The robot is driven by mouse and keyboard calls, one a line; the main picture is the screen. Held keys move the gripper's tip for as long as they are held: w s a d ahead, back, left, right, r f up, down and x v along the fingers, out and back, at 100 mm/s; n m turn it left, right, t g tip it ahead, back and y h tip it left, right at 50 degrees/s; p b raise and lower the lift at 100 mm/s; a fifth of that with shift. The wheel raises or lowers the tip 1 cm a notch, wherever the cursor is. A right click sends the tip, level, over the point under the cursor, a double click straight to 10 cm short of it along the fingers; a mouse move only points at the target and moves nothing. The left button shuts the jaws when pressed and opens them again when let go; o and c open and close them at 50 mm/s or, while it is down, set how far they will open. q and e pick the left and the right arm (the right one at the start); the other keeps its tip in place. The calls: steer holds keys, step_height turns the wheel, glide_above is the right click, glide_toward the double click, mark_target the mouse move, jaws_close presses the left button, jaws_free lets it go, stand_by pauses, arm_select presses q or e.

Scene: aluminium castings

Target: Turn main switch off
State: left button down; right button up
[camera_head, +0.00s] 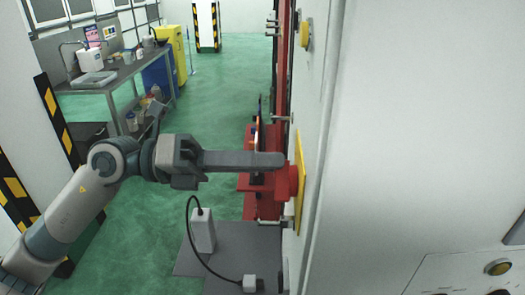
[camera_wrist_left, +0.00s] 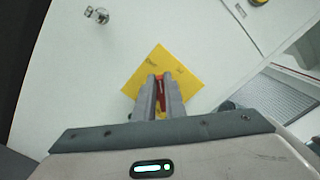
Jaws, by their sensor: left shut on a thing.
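The main switch is a red rotary knob (camera_head: 291,182) on a yellow plate (camera_head: 300,183) fixed to the white cabinet face. In the left wrist view the yellow plate (camera_wrist_left: 172,72) appears as a tilted square, with the red switch handle (camera_wrist_left: 159,88) between the fingers. My left gripper (camera_head: 280,160) reaches in from the left with its fingertips at the knob. It is shut on the red handle, and the fingers (camera_wrist_left: 160,95) hide part of it. My right gripper is not in view.
The white cabinet (camera_head: 430,130) fills the right side, with a yellow button (camera_head: 305,33) higher up. A red frame (camera_head: 262,195) stands behind the knob. A white box with a cable (camera_head: 202,230) stands on a grey floor plate below. A sink bench (camera_head: 110,75) is far left.

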arm_select(q)
steer(key=shift+w+f+n+p, duration=0.15)
steer(key=shift+n+p, duration=0.45)
steer(key=shift+n, duration=0.5)
steer(key=c, duration=1.8)
jaws_free()
steer(key=shift+f, duration=0.1)
steer(key=shift+a, duration=0.15)
steer(key=shift+a+b, duration=4.25)
steer(key=shift+a, duration=4.35)
